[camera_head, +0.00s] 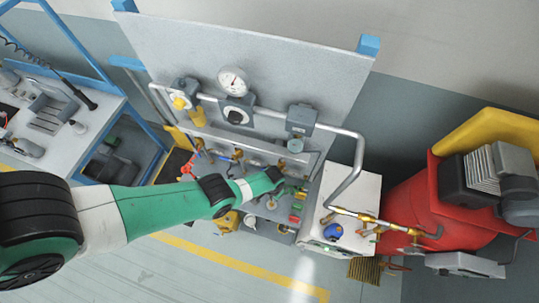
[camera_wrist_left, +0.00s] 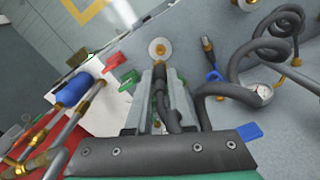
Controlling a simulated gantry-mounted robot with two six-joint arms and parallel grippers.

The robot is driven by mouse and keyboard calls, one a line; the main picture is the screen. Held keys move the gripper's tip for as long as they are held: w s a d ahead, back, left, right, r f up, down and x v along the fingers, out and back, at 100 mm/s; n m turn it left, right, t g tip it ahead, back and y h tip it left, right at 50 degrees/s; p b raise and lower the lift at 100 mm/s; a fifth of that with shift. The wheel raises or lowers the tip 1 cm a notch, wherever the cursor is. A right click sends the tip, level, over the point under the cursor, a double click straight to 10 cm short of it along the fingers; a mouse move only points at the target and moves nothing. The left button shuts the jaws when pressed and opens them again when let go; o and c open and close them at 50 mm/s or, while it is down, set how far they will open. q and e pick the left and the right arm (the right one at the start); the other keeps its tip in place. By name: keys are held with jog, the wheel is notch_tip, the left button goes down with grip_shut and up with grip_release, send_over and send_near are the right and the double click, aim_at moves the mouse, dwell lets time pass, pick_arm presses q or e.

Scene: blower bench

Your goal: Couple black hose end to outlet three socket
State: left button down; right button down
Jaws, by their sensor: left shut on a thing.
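My left gripper (camera_wrist_left: 160,82) is shut on the black hose (camera_wrist_left: 222,90). The hose end lies between the fingers in the left wrist view, and the hose runs back and loops to the right. A round pale socket with a brass centre (camera_wrist_left: 160,47) is just beyond the fingertips, roughly in line with the hose end. I cannot tell whether they touch, and no outlet number is readable. In the head view my left gripper (camera_head: 277,182) is at the lower panel of the bench; its fingers and the hose end are too small to make out. My right gripper is not in view.
A second round fitting (camera_wrist_left: 247,4) is at the wrist view's top edge. A dark connector (camera_wrist_left: 207,46) with a blue tag, a gauge (camera_wrist_left: 258,90) and coiled hose crowd the right. Red (camera_wrist_left: 115,61) and green (camera_wrist_left: 130,80) tags are left. A red tank (camera_head: 410,205) stands right of the bench.

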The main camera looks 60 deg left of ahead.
pick_arm(q)
notch_tip(320, 180, down, 5)
jog(key=b, duration=0.5)
jog(key=shift+f+b, duration=1.45)
jog(key=shift+b, duration=0.05)
dwell(1.5)
jog(key=c, duration=0.7)
grip_release()
jog(key=shift+s, duration=0.1)
